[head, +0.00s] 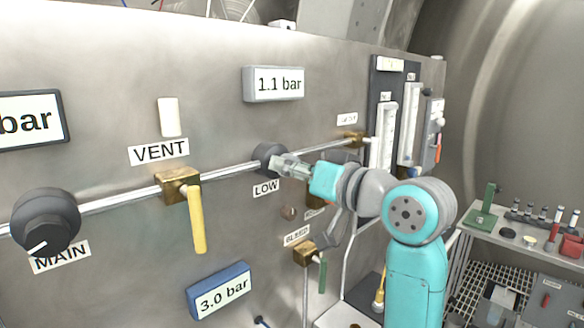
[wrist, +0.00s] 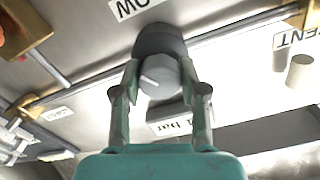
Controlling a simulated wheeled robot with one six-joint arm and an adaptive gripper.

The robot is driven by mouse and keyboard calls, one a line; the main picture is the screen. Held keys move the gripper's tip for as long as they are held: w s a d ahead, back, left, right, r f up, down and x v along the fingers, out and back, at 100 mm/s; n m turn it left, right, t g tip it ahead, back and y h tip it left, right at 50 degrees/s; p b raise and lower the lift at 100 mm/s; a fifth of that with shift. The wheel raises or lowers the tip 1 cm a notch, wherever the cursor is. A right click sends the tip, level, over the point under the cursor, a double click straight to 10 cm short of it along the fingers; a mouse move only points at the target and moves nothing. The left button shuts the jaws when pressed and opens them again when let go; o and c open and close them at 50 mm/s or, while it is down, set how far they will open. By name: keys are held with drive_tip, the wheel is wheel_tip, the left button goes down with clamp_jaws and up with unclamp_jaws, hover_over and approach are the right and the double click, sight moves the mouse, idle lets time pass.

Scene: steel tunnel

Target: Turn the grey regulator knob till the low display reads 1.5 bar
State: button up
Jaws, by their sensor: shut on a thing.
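The grey regulator knob (head: 268,157) sits on the steel panel above the LOW label (head: 266,187). My gripper (head: 283,165) reaches it from the right and is shut on it. In the wrist view the knob (wrist: 160,72) stands between the two fingers of my gripper (wrist: 160,85), and a pale pointer line shows on its face. The low display (head: 274,84), above the knob, reads 1.1 bar. It also shows partly in the wrist view (wrist: 172,127), upside down and partly hidden by the finger.
A black MAIN knob (head: 45,222) is at the far left. A VENT valve with a yellow lever (head: 197,220) hangs left of the knob. A blue display (head: 219,290) reads 3.0 bar. A bench (head: 480,225) with small parts stands at right.

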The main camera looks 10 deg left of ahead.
drive_tip(key=m, duration=0.6)
idle(0.6)
drive_tip(key=o, duration=1.1)
drive_tip(key=shift+o, duration=0.2)
drive_tip(key=shift+d, duration=0.15)
drive_tip(key=v, duration=1.1)
drive_tip(key=shift+s+d, duration=0.25)
drive_tip(key=shift+s, duration=0.1)
